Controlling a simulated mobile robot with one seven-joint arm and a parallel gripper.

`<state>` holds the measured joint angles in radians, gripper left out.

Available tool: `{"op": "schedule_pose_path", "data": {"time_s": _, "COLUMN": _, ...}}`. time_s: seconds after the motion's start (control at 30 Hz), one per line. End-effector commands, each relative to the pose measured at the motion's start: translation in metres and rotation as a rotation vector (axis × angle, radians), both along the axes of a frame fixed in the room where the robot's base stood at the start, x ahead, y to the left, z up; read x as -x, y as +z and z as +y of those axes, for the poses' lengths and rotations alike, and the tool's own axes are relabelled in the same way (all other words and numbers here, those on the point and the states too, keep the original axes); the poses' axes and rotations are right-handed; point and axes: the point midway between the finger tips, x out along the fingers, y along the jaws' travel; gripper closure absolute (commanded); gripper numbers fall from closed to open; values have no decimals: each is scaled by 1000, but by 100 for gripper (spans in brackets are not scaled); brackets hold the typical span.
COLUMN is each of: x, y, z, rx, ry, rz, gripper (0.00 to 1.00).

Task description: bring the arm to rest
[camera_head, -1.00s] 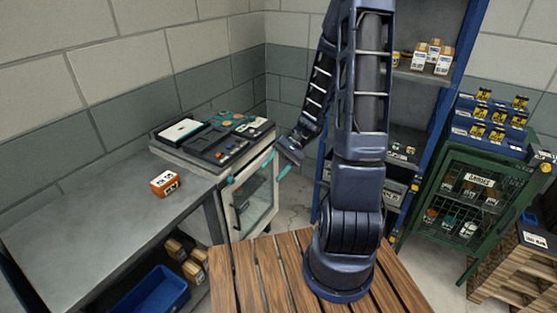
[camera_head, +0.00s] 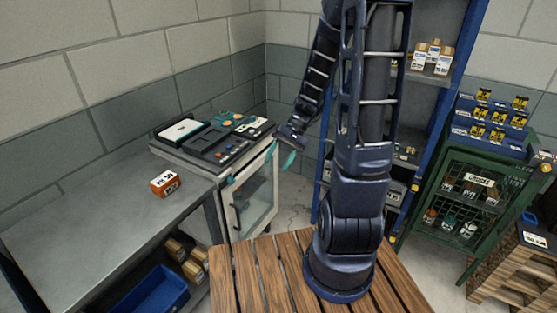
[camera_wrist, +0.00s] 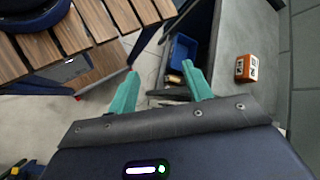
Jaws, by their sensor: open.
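My gripper (camera_head: 280,156) hangs from my raised, folded arm, in front of the glass-doored cabinet at the end of the grey bench. In the wrist view its two teal fingers (camera_wrist: 159,70) stand wide apart with nothing between them. It points down over the gap between my slatted wooden deck and the bench. It holds nothing, and I see it touching nothing.
An orange box (camera_head: 165,183) lies on the grey bench (camera_head: 95,225) at left. A tray of dark devices (camera_head: 215,138) tops the glass-doored cabinet (camera_head: 250,195). A blue bin (camera_head: 160,291) sits below. A blue shelf (camera_head: 455,60) and green cage (camera_head: 470,200) stand right.

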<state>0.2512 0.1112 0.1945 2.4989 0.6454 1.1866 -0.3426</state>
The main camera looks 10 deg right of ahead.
Motion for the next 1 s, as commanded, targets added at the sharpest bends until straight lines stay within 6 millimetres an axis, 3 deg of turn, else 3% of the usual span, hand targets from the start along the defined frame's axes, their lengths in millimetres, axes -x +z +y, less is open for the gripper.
{"op": "schedule_pose_path", "data": {"time_s": 0.47, "x": -1, "y": -3, "z": 0, "rx": -7, "ry": -3, "rz": 8, "gripper": 50}}
{"op": "schedule_pose_path", "data": {"time_s": 1.0, "x": -9, "y": -29, "z": 6, "rx": -109, "ry": -58, "rz": 99, "gripper": 50}}
